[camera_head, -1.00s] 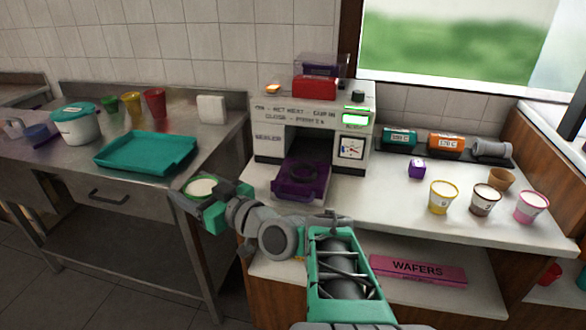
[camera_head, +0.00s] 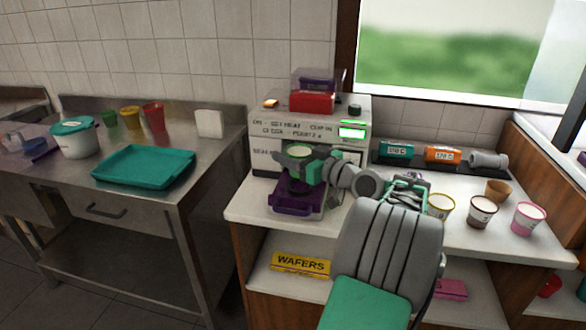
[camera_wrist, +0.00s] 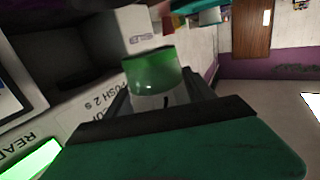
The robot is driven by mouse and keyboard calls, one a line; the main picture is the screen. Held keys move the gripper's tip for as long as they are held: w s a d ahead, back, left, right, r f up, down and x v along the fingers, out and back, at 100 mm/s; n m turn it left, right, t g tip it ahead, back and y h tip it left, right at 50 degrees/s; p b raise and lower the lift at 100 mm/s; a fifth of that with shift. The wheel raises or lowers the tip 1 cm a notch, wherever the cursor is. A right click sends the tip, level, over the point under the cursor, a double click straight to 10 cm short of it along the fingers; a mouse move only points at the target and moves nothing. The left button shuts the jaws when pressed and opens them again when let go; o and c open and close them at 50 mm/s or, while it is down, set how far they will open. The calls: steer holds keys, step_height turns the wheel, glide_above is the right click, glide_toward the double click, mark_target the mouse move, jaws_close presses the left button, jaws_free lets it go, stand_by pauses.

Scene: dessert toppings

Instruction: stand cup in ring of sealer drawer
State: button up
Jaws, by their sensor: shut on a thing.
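My gripper (camera_head: 303,160) is shut on a green-rimmed cup (camera_head: 299,150) with pale contents. It holds the cup roughly upright in front of the sealer (camera_head: 272,135), above the purple drawer (camera_head: 297,203). In the wrist view the cup (camera_wrist: 151,72) is green and translucent, between the dark fingers. The drawer is pulled out. Its ring is not clearly visible behind the cup and gripper, and I cannot tell the exact gap between cup and ring.
Yellow, brown and pink cups stand at right on the white counter (camera_head: 455,235). A teal tray (camera_head: 145,166) lies on the steel table at left. Red and purple boxes (camera_head: 312,101) sit on the sealer. A yellow wafers box (camera_head: 300,264) is on the shelf below.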

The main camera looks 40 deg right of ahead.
steer(key=f, duration=0.2)
steer(key=w+d+f, duration=0.1)
steer(key=f, duration=0.1)
steer(key=w+d+f, duration=0.1)
steer(key=f, duration=0.1)
steer(key=shift+w, duration=0.1)
steer(key=shift+f, duration=0.45)
steer(key=o, duration=1.5)
steer(key=shift+r, duration=0.2)
